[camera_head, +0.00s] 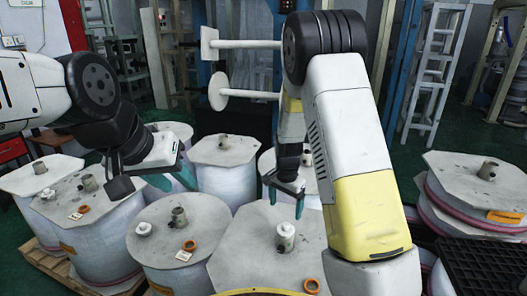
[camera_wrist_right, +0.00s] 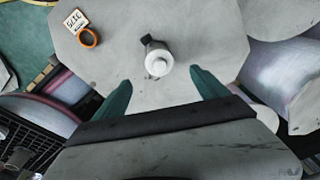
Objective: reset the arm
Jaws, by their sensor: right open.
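My right gripper (camera_head: 284,194) hangs above a large film spool (camera_head: 243,262) in the middle foreground, its teal fingers pointing down. In the right wrist view its two fingers (camera_wrist_right: 160,92) stand well apart with nothing between them. A white cylindrical piece (camera_wrist_right: 158,64) sits on the spool's top plate just beyond the fingertips; in the head view it shows as a white knob (camera_head: 285,237). My left gripper (camera_head: 172,180) is over the spools at the left, teal fingers pointing right and down. Whether its fingers are apart is hard to make out.
Several wrapped spools with pale octagonal lids stand around, one at the right (camera_head: 480,180). Orange rings (camera_head: 311,286) lie on some lids. A black grid surface (camera_head: 485,268) is at the lower right. A metal ladder (camera_head: 432,75) and a post with white pegs (camera_head: 240,44) stand behind.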

